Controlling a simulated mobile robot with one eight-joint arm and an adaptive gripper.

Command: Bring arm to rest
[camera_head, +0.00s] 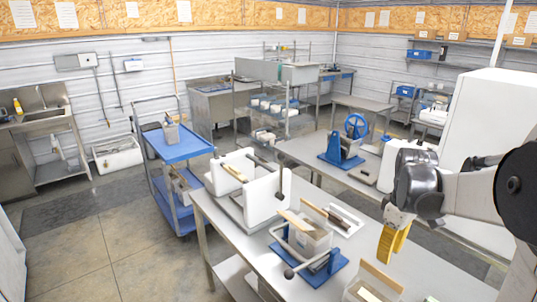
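My arm comes in from the right edge, and my gripper (394,240) hangs from its end with yellow fingers pointing down. It is above the right part of the near steel table (262,237). The fingers overlap each other from this side, so I cannot tell whether they are open or shut. I see nothing clearly held between them.
On the near table stand a white hopper frame (262,192), a blue-based press (320,275) and a bin (362,291) below my gripper. A blue cart (180,146) stands left of the table. A tall white cabinet (487,125) is close behind my arm. Floor at left is clear.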

